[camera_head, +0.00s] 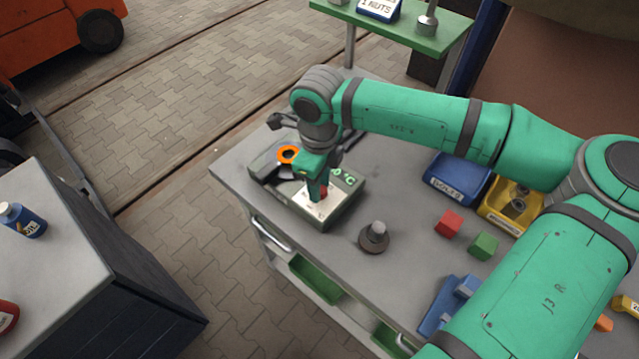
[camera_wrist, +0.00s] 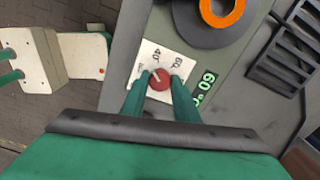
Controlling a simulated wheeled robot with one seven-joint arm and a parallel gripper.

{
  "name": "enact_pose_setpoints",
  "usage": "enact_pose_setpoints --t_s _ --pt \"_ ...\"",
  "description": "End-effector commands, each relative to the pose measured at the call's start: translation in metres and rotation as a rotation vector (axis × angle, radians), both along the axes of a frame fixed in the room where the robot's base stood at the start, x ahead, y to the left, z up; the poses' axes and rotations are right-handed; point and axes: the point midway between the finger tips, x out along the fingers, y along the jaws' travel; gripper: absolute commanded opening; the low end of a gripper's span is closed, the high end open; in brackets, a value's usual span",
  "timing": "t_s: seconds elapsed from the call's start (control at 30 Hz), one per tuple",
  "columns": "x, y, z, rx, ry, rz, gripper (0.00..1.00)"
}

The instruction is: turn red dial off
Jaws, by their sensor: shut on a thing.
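The red dial (camera_wrist: 159,80) sits on a white label plate (camera_wrist: 147,62) on a grey device with a green digital display (camera_wrist: 204,88). In the wrist view, a pale pointer line shows on the dial, slanting up and left, and the plate carries printed numbers. My gripper (camera_wrist: 158,84) has its two green fingers shut on the dial, one on each side. In the head view, my gripper (camera_head: 318,188) is over the device (camera_head: 346,206), and only a bit of the red dial (camera_head: 323,191) shows beside the fingers.
An orange ring (camera_head: 288,154) sits on a dark round part of the device behind my gripper. A grey stepped metal part (camera_head: 374,237), a red cube (camera_head: 449,223), a green cube (camera_head: 484,245) and a blue bin (camera_head: 458,178) stand on the bench to the right.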

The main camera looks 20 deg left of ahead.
Motion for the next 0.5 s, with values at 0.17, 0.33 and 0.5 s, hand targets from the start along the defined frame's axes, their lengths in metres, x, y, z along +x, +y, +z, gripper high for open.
enact_pose_setpoints --t_s 0.17,0.33,0.5 --pt "0.0007 0.0015 0.0018 0.007 -0.004 0.167 0.05" --pt "-0.0002 0.0011 0.0017 0.006 -0.003 0.321 0.05" --pt "-0.001 0.0011 0.0015 0.005 -0.001 0.455 0.05"
